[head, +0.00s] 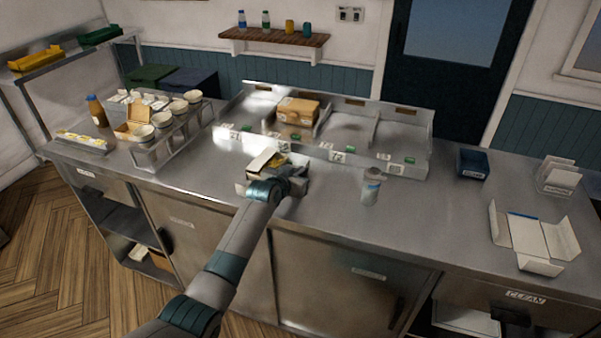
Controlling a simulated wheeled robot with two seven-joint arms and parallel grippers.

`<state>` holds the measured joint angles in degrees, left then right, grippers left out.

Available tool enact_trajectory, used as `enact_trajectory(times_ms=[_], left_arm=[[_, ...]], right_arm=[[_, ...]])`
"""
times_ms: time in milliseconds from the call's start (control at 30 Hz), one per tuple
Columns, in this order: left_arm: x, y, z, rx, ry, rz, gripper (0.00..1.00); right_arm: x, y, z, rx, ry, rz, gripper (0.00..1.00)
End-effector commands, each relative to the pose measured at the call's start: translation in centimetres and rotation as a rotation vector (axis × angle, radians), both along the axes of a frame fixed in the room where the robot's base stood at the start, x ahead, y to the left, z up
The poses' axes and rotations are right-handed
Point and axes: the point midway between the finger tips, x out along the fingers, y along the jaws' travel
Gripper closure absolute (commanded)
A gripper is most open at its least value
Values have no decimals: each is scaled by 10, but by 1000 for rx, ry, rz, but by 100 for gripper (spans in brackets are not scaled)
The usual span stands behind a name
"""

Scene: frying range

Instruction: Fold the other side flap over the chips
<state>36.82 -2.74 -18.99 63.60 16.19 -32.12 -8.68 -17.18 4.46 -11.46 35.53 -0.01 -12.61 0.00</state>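A small open carton (261,161) stands on the steel counter, left of the picture's middle. One pale flap of it leans up at the left. A little yellow, perhaps the chips, shows beside that flap. My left gripper (292,172) is at the carton's right side, over or against it. My wrist hides the carton's front and much of its right side. The fingers are too small and dark to tell whether they are open or touching a flap. My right gripper is not in view.
A divided steel tray (345,157) with a brown box (297,111) stands behind the carton. A rack of cups (168,142) is at left. An unfolded white carton (533,240) lies far right. The counter between is clear.

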Motion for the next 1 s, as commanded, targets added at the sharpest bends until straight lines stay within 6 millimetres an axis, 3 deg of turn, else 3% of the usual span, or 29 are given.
enact_trajectory(times_ms=[1000], left_arm=[[1,3,1,-37,17,1,100]], right_arm=[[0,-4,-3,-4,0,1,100]])
